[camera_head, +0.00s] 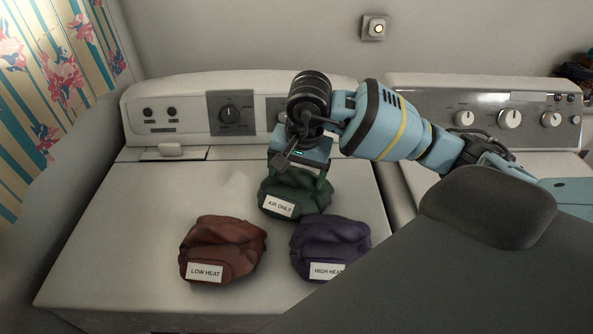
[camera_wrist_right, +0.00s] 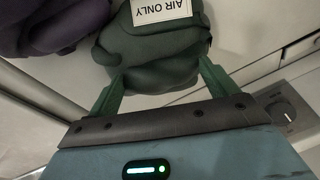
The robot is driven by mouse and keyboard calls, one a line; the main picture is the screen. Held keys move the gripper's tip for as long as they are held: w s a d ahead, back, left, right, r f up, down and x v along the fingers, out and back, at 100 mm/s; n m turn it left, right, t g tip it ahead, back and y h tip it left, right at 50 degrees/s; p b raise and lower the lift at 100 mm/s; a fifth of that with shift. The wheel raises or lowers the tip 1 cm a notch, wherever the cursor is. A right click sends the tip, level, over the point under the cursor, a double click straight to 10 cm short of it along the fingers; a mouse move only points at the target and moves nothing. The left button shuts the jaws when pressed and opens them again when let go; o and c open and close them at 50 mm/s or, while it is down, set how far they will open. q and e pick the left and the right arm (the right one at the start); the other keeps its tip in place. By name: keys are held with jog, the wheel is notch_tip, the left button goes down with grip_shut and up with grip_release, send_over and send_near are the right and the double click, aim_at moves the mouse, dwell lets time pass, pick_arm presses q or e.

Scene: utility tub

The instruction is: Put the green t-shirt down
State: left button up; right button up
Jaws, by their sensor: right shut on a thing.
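The green t-shirt (camera_head: 293,197) is a dark green bundle with an "AIR ONLY" label, at or just above the white machine's top, near its control panel. My right gripper (camera_head: 297,176) is above it, shut on its upper part. In the right wrist view the green bundle (camera_wrist_right: 150,62) sits between the two fingers of the gripper (camera_wrist_right: 158,85). Whether its underside touches the surface is hard to tell. My left gripper is not in view.
A red bundle (camera_head: 222,247) labelled "LOW HEAT" and a purple bundle (camera_head: 330,245) labelled "HIGH HEAT" lie on the white machine top (camera_head: 110,240) in front of the green one. The left part of that top is clear. A second machine (camera_head: 490,115) stands at the right.

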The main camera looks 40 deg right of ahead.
aim_at(302, 190)
jog(key=shift+f, duration=0.15)
jog(key=o, duration=1.7)
jog(key=r, duration=0.4)
jog(key=s+r, duration=0.1)
jog(key=r, duration=0.3)
jog(key=s+r, duration=0.1)
jog(key=r, duration=0.3)
jog(key=shift+d+r, duration=0.1)
